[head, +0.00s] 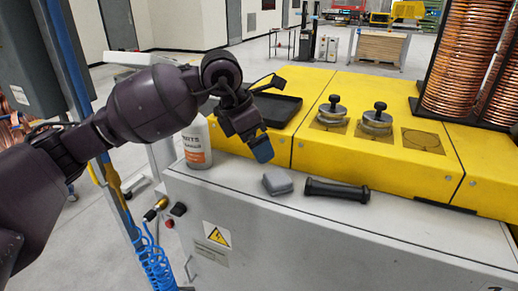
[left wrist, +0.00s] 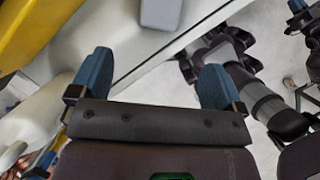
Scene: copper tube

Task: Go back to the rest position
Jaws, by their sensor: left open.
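My left gripper (head: 262,150) hangs from the dark purple left arm, which reaches in from the left. Its blue fingertips point down above the light grey bench top, behind and left of a small grey block. In the left wrist view the two blue fingers (left wrist: 153,78) stand wide apart with nothing between them. The grey block (head: 277,182) lies apart from the gripper on the bench top; it also shows beyond the fingers in the left wrist view (left wrist: 160,12). Dark links of mine show at the right of that view, but I make out no right gripper.
A white bottle (head: 196,146) stands close to the left arm. A black handle (head: 337,190) lies right of the block. The yellow machine housing (head: 355,152) behind carries a black tray (head: 270,107), two metal knobs and a rack of copper coils (head: 463,60).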

